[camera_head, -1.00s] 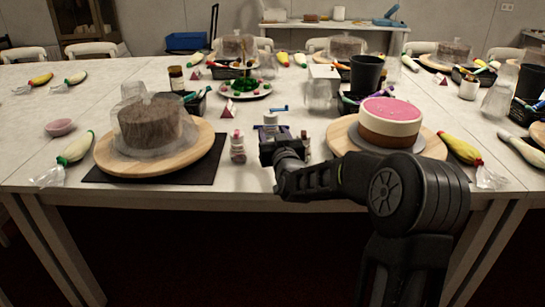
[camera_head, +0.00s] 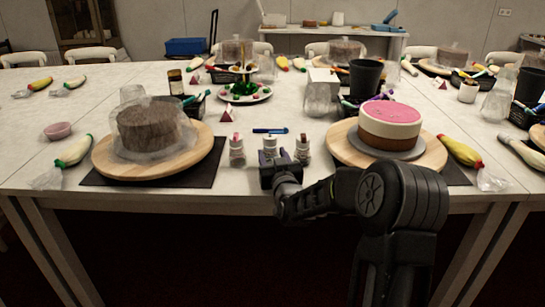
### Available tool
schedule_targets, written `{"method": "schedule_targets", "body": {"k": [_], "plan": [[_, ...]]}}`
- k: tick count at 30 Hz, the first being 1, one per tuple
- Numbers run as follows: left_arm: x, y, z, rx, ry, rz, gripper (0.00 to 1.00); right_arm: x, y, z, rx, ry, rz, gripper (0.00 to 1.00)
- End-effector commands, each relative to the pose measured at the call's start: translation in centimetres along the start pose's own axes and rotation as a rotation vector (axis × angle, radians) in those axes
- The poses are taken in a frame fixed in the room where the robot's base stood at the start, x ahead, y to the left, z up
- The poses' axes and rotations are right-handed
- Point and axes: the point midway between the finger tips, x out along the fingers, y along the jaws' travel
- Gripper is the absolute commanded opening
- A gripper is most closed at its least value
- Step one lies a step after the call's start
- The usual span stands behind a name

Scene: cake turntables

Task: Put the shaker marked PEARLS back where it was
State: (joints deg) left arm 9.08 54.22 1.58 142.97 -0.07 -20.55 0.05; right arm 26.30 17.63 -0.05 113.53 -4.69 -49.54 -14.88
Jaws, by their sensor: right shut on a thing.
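Three small white shakers stand in a row between the two cakes: a left one (camera_head: 237,151), a middle one (camera_head: 270,146) and a right one (camera_head: 303,150). Their markings are too small to read, so I cannot tell which says PEARLS. My right gripper (camera_head: 271,160) is shut on the middle shaker, hiding its lower part. The shaker looks upright, between the other two; I cannot tell whether its base touches the table. My left gripper is not in view.
A covered brown cake stands on a wooden turntable (camera_head: 102,164) at left. A pink-topped cake stands on another turntable (camera_head: 437,155) at right. A blue tool (camera_head: 270,131) lies behind the shakers. Bare table (camera_head: 235,182) shows in front of the left shaker.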

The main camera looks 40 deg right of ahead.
Motion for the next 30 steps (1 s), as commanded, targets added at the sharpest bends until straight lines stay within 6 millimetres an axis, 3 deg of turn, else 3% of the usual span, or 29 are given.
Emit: {"method": "schedule_targets", "body": {"k": [7, 8, 15, 26, 30], "plan": [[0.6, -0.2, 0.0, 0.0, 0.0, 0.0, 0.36, 0.0, 0.0, 0.4, 0.0, 0.003, 0.0, 0.0], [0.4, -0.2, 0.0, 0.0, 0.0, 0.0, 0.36, 0.0, 0.0, 0.3, 0.0, 0.0, 0.0, 0.51], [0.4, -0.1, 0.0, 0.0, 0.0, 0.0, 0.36, 0.0, 0.0, 0.3, 0.0, 0.0, 0.0, 0.7], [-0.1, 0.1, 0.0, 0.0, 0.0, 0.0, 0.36, 0.0, 0.0, -0.2, 0.0, -0.001, 0.0, 0.7], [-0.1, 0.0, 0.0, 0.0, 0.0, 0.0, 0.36, -1.4, 0.0, -0.1, 0.0, -0.001, 0.0, 0.7]]}}
